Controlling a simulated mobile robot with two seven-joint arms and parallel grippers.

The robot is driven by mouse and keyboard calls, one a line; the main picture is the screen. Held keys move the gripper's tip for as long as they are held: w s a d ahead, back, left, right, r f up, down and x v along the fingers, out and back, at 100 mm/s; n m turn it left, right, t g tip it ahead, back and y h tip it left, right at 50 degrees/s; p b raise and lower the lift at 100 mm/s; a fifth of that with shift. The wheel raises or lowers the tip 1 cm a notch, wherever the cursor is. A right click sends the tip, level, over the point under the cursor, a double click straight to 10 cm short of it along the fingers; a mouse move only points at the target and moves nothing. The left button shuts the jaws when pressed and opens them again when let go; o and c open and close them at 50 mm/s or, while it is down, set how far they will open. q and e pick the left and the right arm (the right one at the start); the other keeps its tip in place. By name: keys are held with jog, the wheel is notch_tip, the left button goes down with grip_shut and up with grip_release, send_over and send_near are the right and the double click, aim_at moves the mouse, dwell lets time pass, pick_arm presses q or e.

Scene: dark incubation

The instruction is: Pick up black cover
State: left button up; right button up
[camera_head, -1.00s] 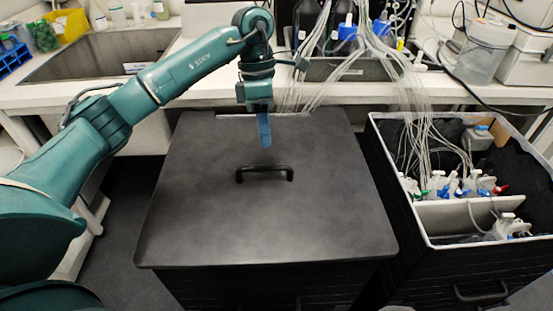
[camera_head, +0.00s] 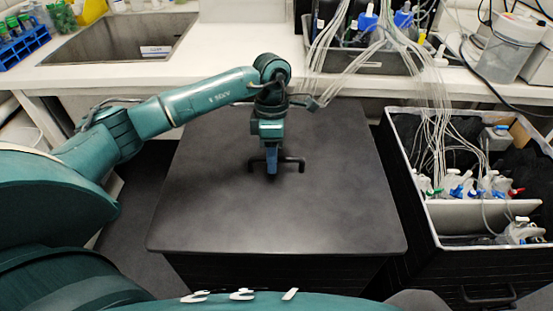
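The black cover (camera_head: 300,216) is a flat dark lid lying on a black box in the middle of the head view. Its black bar handle (camera_head: 301,165) stands up from the lid's middle. My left gripper (camera_head: 271,174) points down at the handle, its blue fingers overlapping the handle's left half. The fingers look narrow from this side, and I cannot tell whether they are open or closed around the bar. My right gripper is not in view.
An open black crate (camera_head: 458,236) with bottles and tubes stands close to the right of the covered box. A white bench (camera_head: 100,76) with a sink (camera_head: 120,38) runs along the back. Tubes hang from the bench into the crate.

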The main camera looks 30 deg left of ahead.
pick_arm(q)
jog(key=shift+s+f, duration=0.1)
jog(key=shift+f, duration=0.5)
jog(key=shift+c, duration=0.5)
grip_shut()
jog(key=shift+r, duration=0.1)
